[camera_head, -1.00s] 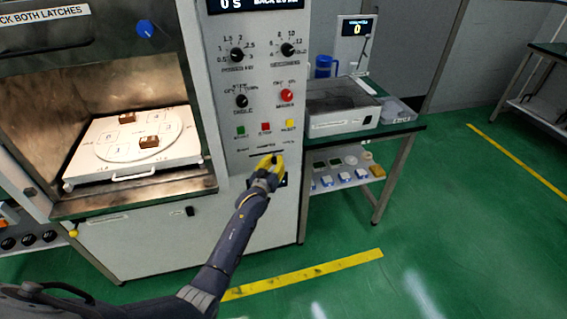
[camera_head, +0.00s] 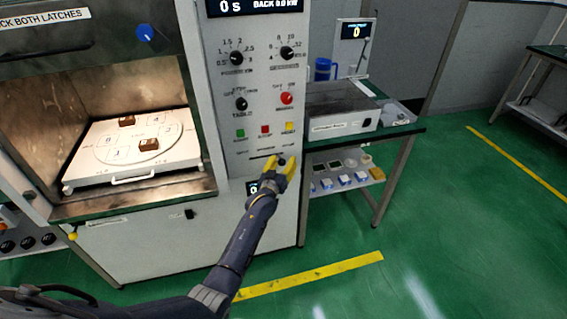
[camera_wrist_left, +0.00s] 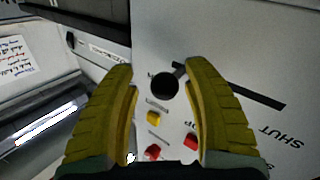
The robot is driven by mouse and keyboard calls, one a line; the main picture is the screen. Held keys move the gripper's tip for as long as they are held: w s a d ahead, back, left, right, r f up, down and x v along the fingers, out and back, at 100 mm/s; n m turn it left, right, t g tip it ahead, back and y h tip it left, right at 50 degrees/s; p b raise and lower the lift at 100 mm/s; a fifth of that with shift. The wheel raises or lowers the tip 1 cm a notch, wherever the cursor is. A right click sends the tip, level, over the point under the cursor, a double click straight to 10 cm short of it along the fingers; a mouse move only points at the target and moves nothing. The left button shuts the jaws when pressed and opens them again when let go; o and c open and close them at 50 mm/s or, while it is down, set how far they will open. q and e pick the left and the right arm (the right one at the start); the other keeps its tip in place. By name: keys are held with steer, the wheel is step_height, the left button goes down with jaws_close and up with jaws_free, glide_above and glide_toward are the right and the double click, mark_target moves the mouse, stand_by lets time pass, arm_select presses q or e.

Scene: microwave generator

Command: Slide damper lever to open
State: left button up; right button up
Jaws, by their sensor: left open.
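The damper lever's round black knob (camera_wrist_left: 165,87) stands between the two yellow fingers of my left gripper (camera_wrist_left: 160,80) in the left wrist view. The fingers are open, with a gap on each side of the knob, smaller towards the right finger. The knob is near the left end of a dark slot (camera_wrist_left: 250,94) there; "SHUT" is printed by the slot's other end. In the head view my left gripper (camera_head: 280,161) is at the right end of the slot (camera_head: 262,157), low on the control panel, with the dark knob (camera_head: 282,161) between its fingers. My right gripper is not in view.
Green, red and yellow buttons (camera_head: 265,129) and several dials sit above the slot. The open chamber at left holds a white tray (camera_head: 75,179) with brown blocks. A side table (camera_head: 408,126) stands to the right. Green floor in front is clear.

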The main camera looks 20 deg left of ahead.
arm_select(q)
steer(key=shift+s, duration=0.1)
steer(key=s, duration=1.2)
steer(key=shift+a, duration=0.25)
